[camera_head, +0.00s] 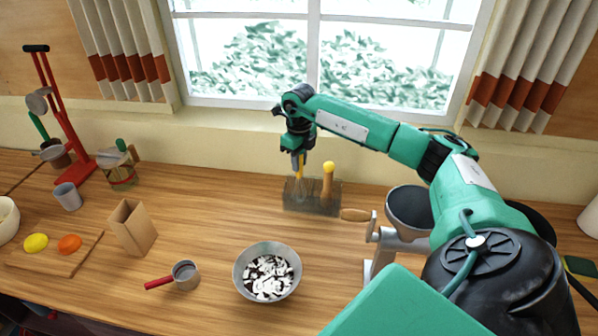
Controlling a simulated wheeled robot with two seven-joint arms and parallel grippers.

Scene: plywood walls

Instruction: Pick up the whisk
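The whisk (300,186) stands upright in a low, see-through grey holder (327,207) by the back wall, its thin wires pointing down. My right gripper (298,157) points down from above, with its fingertips at the top of the whisk's yellow handle. The fingers are small and dark here, and I cannot tell whether they grip the handle or only surround it. A second yellow-handled tool (327,181) stands in the holder just to the right. My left gripper is not in view.
A metal bowl (240,283) with black-and-white contents stands in front of the holder. A red-handled pan (186,275) and a tan box (132,228) are left of it. The window wall is behind.

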